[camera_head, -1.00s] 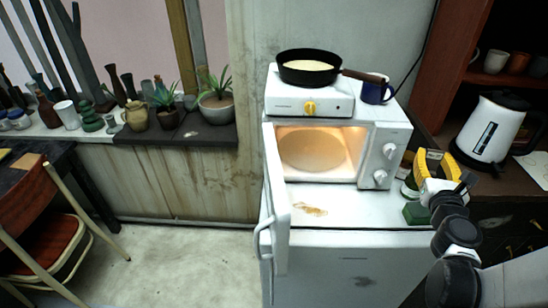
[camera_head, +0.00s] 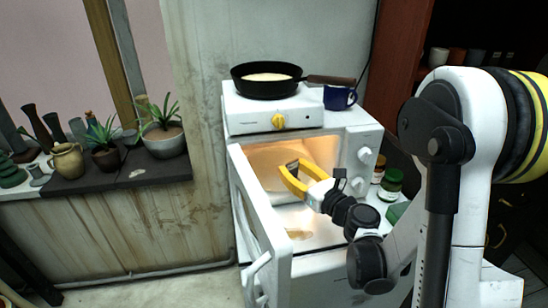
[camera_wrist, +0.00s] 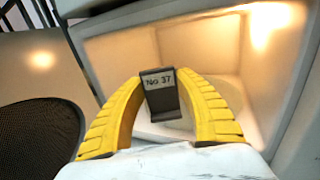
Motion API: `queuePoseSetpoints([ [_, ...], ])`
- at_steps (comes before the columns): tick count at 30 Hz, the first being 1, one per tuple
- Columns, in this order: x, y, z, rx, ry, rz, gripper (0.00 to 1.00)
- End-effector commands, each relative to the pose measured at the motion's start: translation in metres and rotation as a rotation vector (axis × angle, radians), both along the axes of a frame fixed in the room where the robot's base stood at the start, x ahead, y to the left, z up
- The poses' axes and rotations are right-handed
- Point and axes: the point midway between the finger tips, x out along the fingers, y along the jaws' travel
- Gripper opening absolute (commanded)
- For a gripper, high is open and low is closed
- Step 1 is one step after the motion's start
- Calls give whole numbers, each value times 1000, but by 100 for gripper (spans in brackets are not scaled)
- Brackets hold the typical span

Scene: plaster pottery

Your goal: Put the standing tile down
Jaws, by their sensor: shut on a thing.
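The tile is a small dark block with a grey label reading "No. 37" (camera_wrist: 160,98), upright between my fingertips in the wrist view. In the head view the tile (camera_head: 293,166) shows as a small dark piece at the jaws. My yellow gripper (camera_head: 293,177) is shut on it, in front of the lit opening of the white microwave (camera_head: 355,160). The wrist view shows my gripper (camera_wrist: 160,82) facing the lit cavity. Whether the tile is inside the cavity or just before it, I cannot tell.
The microwave door (camera_head: 252,205) hangs open at the left. A black pan (camera_head: 266,90) stands on a white hot plate (camera_head: 240,118) on top, beside a blue mug (camera_head: 338,98). A green-lidded jar (camera_head: 391,184) stands right of the microwave. Potted plants (camera_head: 163,138) line the ledge at left.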

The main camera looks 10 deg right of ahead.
Motion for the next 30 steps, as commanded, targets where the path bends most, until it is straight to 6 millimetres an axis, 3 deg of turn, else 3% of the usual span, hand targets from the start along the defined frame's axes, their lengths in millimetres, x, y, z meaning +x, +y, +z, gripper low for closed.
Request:
queuePoseSetpoints([
  [3, 33, 1, 9, 0, 0, 1, 9],
  [9, 91, 1, -1, 0, 0, 0, 9],
  [16, 141, 0, -2, 0, 0, -1, 9],
  [26, 141, 0, -31, 0, 0, -1, 9],
  [30, 141, 0, -57, 0, 0, -1, 9],
])
